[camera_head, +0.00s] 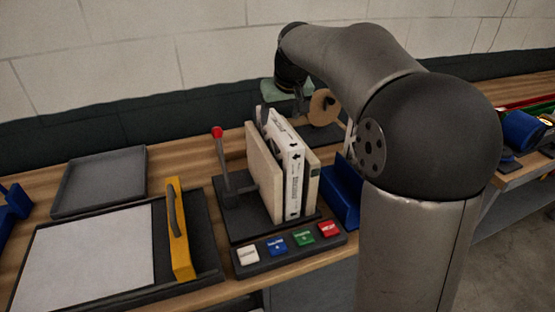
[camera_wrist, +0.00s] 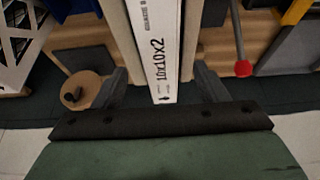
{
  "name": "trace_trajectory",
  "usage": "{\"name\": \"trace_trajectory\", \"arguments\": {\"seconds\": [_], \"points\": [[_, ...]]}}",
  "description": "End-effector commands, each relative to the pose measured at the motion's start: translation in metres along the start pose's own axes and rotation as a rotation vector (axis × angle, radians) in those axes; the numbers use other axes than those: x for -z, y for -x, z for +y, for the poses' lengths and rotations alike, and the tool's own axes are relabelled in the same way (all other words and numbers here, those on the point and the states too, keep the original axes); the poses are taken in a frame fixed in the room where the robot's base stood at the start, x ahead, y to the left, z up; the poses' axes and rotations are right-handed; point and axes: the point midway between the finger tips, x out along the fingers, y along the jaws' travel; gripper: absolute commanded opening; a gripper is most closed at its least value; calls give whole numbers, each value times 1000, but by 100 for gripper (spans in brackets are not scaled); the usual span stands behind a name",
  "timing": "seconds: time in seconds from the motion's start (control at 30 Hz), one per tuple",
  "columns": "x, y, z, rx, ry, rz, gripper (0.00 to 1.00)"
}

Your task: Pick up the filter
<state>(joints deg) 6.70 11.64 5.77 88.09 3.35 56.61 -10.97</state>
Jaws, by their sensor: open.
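The filter (camera_head: 292,170) is a flat white box with black print. It stands upright between two beige panels of a dark holder. In the wrist view the filter (camera_wrist: 157,45) shows its narrow edge, printed "10x10x2", pointing toward my gripper. My gripper (camera_wrist: 160,92) is open, with one dark finger on each side of the filter and panels. In the head view my gripper (camera_head: 265,110) is at the top rear of the holder, partly hidden behind the filter and my arm. I cannot tell whether the fingers touch the panels.
A red-knobbed lever (camera_head: 218,133) stands left of the holder (camera_head: 236,222). A button panel (camera_head: 289,248) lies in front. A blue bin (camera_head: 343,192) is at right. A round tan object (camera_head: 324,106) stands behind.

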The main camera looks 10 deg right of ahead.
Motion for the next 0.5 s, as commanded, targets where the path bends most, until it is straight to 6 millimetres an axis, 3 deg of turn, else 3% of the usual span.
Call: {"name": "trace_trajectory", "arguments": {"seconds": [0.17, 0.5], "points": [[0, -11, 0, 1, 0, -2, 66], [-2, -55, -1, 1, 0, -1, 66]]}}
